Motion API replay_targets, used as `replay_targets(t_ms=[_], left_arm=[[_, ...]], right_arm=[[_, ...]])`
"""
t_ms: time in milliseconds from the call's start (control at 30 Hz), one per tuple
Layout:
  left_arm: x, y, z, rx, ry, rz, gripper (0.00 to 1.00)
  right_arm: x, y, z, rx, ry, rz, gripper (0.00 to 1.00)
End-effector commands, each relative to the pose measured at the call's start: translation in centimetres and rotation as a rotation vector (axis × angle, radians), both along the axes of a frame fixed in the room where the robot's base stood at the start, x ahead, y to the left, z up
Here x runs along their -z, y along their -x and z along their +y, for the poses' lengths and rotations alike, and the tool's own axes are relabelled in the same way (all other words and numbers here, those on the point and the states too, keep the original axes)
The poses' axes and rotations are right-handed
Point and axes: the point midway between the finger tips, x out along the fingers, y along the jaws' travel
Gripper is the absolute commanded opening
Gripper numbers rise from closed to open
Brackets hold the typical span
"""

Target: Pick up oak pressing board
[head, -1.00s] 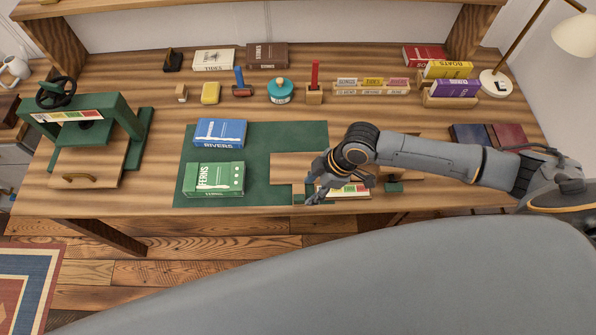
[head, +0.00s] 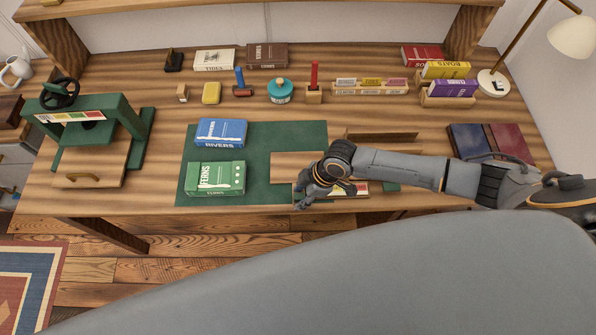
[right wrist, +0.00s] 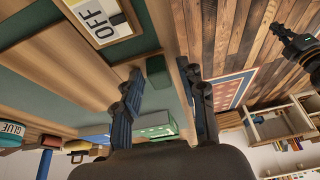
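A flat pale wooden board (head: 284,166), which looks like the oak pressing board, lies at the front of the green mat (head: 258,140). My right arm hides much of it. My right gripper (head: 308,197) is at the table's front edge, beside the board's near side. In the right wrist view the two fingers (right wrist: 163,105) are apart, with a wooden edge and a green block (right wrist: 156,72) seen between them. Nothing is clearly held.
A blue book (head: 220,132) and a green book (head: 216,178) lie on the mat's left part. A green press (head: 110,112) with a handled wooden board (head: 92,168) stands at left. Dark books (head: 490,142) lie at right. Small tools line the back.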

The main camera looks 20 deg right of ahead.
Motion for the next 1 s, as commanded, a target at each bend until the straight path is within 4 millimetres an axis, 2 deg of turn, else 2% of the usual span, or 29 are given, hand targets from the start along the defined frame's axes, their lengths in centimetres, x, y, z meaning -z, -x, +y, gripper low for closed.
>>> replay_targets(t_ms=[33, 167, 667, 867, 1000], left_arm=[[0.0, 0.0, 0.0, 0.000, 0.000, 0.000, 0.00], [0.0, 0.0, 0.0, 0.000, 0.000, 0.000, 0.00], [0.4, 0.0, 0.0, 0.000, 0.000, -0.001, 0.00], [1.6, -0.1, 0.0, 0.000, 0.000, -0.001, 0.00], [1.7, -0.1, 0.1, 0.000, -0.001, -0.001, 0.00]], right_arm=[[0.0, 0.0, 0.0, 0.000, 0.000, 0.000, 0.25], [0.0, 0.0, 0.0, 0.000, 0.000, 0.000, 0.00], [-0.7, -0.1, -0.1, -0.001, -0.001, -0.002, 0.00], [-3.1, -0.2, -0.1, -0.002, -0.001, -0.007, 0.00], [-5.9, 2.0, 1.4, -0.005, -0.004, -0.003, 0.00]])
